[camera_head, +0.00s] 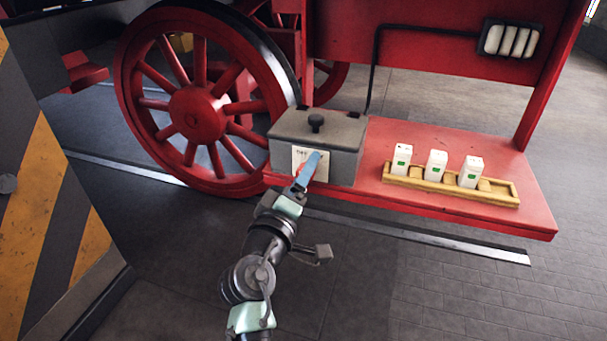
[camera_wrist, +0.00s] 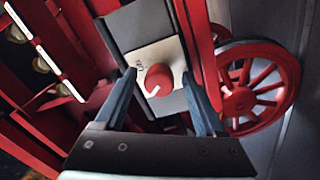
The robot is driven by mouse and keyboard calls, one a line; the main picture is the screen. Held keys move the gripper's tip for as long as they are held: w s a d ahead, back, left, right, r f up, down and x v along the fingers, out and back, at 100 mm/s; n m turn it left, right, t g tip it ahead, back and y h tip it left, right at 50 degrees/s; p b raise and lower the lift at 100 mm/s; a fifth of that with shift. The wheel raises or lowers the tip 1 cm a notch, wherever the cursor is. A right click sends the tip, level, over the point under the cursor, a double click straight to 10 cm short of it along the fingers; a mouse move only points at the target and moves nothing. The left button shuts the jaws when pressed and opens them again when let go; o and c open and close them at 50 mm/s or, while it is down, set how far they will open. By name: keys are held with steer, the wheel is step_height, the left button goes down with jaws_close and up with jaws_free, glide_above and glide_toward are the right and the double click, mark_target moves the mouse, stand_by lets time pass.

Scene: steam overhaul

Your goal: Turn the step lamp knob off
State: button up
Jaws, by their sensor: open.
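The step lamp knob (camera_wrist: 158,80) is red and round with a white pointer mark. It sits on a pale label plate (camera_wrist: 150,58) on the front of a grey box; the plate also shows in the head view (camera_head: 299,157). In the wrist view the pointer aims to the lower left. My gripper (camera_wrist: 158,84) is open, with one finger on each side of the knob and visible gaps between. I cannot tell how deep the fingertips reach. In the head view my gripper (camera_head: 308,168) is in front of the plate and hides most of the knob.
The grey box (camera_head: 340,133) with a black top knob stands on a red step (camera_head: 375,140). A wooden tray (camera_head: 400,182) with white cartons is to its right. A red wheel (camera_head: 198,112) is close on the left. A lamp (camera_head: 510,40) hangs at upper right. Floor in front is clear.

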steer(key=b+v, duration=0.1)
steer(key=v, duration=1.2)
steer(key=shift+b, duration=0.35)
